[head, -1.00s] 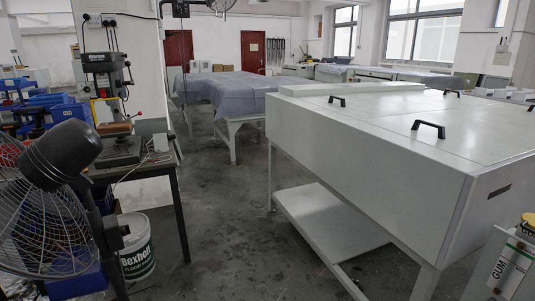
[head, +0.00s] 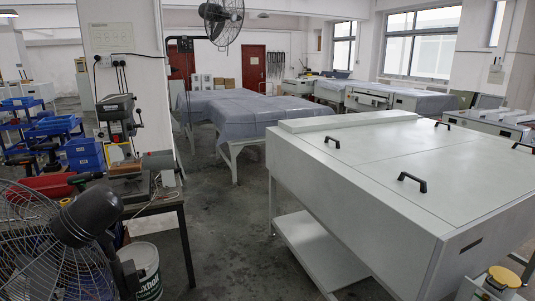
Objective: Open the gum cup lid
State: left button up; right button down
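Neither of my grippers is in view.
A large white plate processor (head: 345,205) with black handles stands right of centre, close behind the yellow lid. A fan (head: 88,215) and a bench with a drill press (head: 118,130) stand at left. The grey floor (head: 228,225) between them is clear.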

aim_at(503, 276)
jog(key=z, duration=1.25)
jog(key=i+l+u, duration=0.65)
jog(key=j, duration=0.1)
